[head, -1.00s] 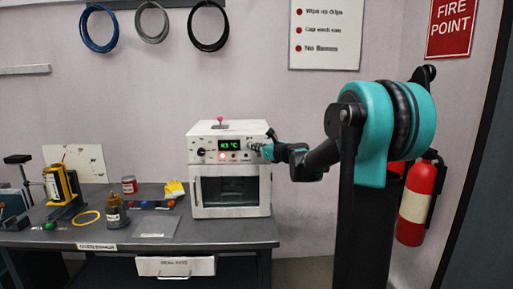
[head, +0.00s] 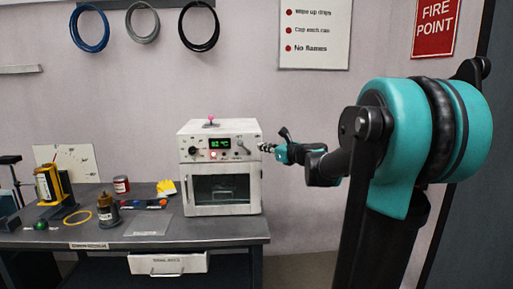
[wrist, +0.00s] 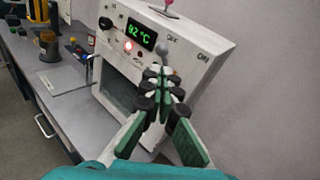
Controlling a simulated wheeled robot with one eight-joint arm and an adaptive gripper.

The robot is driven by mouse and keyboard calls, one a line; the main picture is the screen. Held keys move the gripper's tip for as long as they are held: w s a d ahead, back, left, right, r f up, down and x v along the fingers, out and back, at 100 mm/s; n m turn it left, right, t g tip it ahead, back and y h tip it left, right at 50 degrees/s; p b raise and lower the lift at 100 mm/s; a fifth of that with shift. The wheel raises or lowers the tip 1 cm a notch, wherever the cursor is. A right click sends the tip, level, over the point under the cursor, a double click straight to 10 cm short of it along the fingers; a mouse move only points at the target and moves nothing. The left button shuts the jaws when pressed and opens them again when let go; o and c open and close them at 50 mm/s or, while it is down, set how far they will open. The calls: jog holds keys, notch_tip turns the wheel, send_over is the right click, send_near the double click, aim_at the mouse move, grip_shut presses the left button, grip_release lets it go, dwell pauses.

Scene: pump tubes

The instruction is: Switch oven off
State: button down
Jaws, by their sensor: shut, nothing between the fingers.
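The white oven (head: 222,196) stands on the bench. Its green display (wrist: 141,36) reads about 82 °C, and a red lamp (wrist: 128,46) beneath it is lit. A grey ball-topped lever (wrist: 172,49) is on the panel's right part, between an OFF label and an ON label. In the wrist view its ball appears nearer OFF; my fingers hide its base. My gripper (head: 266,148) is shut and empty, at the oven's right edge in the head view. In the wrist view its fingertips (wrist: 165,74) appear just below the lever ball; contact cannot be told.
A black dial (wrist: 105,23) is on the panel's left, and a pink knob (head: 211,120) is on the oven's top. The bench (head: 165,243) to the left holds a brown bottle (head: 108,214), a red tin (head: 121,185) and a yellow ring (head: 78,217).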

jog(key=s, duration=0.1)
send_near(241, 143)
jog(key=shift+n, duration=0.4)
jog(key=x, duration=0.6)
jog(key=shift+w, duration=0.5)
jog(key=shift+w+a+f, duration=0.15)
jog(key=shift+w+a, duration=0.1)
jog(key=shift+a, duration=0.25)
jog(key=shift+s+d, duration=0.1)
